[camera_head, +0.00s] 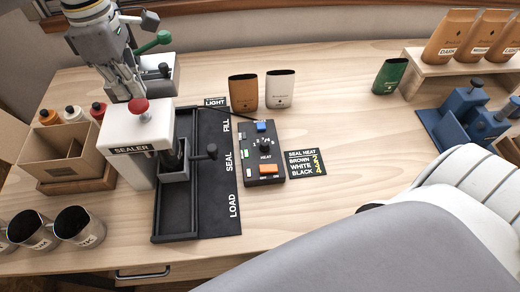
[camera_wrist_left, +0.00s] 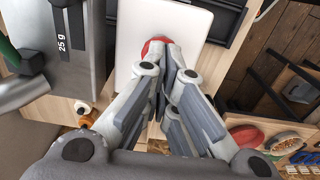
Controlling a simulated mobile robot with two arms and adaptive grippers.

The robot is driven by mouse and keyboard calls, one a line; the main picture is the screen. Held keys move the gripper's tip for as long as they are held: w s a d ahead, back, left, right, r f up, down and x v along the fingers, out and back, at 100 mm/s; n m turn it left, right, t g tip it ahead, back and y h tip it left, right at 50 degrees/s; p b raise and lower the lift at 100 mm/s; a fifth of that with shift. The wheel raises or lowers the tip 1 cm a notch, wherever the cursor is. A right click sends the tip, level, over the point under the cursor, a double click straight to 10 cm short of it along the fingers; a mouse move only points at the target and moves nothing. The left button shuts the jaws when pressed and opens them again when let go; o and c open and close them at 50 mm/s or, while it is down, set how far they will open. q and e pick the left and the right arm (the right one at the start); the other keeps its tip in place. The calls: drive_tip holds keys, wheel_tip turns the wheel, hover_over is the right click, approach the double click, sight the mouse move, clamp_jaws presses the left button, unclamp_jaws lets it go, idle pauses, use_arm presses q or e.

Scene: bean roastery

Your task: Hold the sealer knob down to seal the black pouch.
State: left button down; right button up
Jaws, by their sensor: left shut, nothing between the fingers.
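The white sealer (camera_head: 132,143) stands at the left of the table with a red knob (camera_head: 139,107) on top. My left gripper (camera_head: 130,88) is above the knob, fingers pointing down and together with nothing between them. In the left wrist view the red knob (camera_wrist_left: 157,44) shows just past my fingertips (camera_wrist_left: 164,72), partly hidden by them. I cannot tell whether they touch it. A dark pouch (camera_head: 176,155) appears to stand in the grey carriage (camera_head: 174,176) under the sealer head, largely hidden by it. My right gripper is not in view.
The black rail (camera_head: 188,224) runs beside a mat marked LOAD, SEAL and FILL. A heat control box (camera_head: 265,170) and a seal-heat card (camera_head: 306,163) lie to its right. Brown (camera_head: 243,93) and white (camera_head: 280,89) pouches stand behind. Metal cups (camera_head: 77,226) are at front left.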

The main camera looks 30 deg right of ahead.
sight(137, 104)
use_arm(q)
drive_tip(key=shift+f, duration=0.15)
idle(0.3)
drive_tip(key=shift+f+b, duration=1.45)
drive_tip(key=shift+f, duration=0.45)
drive_tip(key=shift+r, duration=0.1)
idle(0.9)
drive_tip(key=shift+r+p, duration=2)
drive_tip(key=shift+r, duration=1)
drive_tip(key=shift+f, duration=0.1)
